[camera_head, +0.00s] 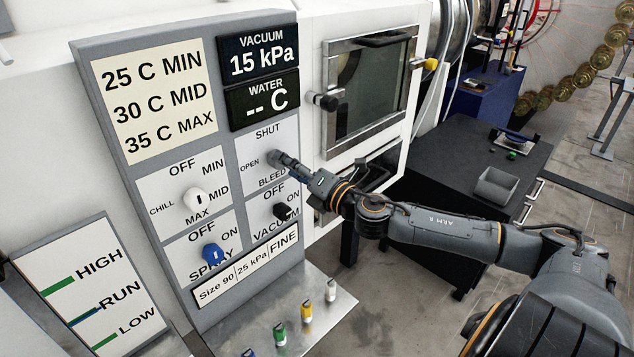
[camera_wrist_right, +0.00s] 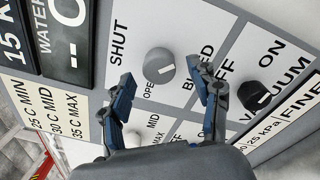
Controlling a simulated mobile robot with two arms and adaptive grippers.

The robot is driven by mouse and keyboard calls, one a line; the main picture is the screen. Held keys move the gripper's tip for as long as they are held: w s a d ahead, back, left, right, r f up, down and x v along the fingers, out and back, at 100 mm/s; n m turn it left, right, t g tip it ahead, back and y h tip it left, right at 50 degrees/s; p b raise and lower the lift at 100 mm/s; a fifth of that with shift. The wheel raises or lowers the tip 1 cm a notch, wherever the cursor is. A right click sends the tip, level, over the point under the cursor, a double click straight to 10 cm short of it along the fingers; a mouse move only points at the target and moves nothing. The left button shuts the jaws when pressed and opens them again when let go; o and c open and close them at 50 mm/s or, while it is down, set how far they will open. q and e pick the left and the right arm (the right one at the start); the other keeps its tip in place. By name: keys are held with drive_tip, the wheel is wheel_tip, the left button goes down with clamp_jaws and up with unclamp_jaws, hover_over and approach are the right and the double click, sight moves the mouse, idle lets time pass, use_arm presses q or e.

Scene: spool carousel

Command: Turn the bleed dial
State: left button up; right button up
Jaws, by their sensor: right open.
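The bleed dial (camera_wrist_right: 158,66) is a round grey knob with a pale pointer line on the panel (camera_head: 165,240). Around it are the labels SHUT, OPEN and BLEED; I cannot tell exactly which label its line points to. My right gripper (camera_head: 286,161) reaches the panel from the right and covers much of the dial in the head view. In the wrist view my right gripper (camera_wrist_right: 166,90) is open, its two fingers apart on either side of the dial's place. Contact with the dial cannot be made out. My left gripper is not in view.
Close by are a black VACUUM knob (camera_head: 282,211), a white CHILL knob (camera_head: 197,200) and a blue SPRAY knob (camera_head: 212,254). A metal shelf (camera_head: 335,305) with coloured pegs lies below. A windowed door (camera_head: 328,130) stands to the right.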

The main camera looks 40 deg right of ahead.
drive_tip(key=s, duration=0.8)
drive_tip(key=shift+s+d+f, duration=0.15)
drive_tip(key=shift+s+d, duration=0.1)
drive_tip(key=shift+d, duration=0.15)
idle(0.5)
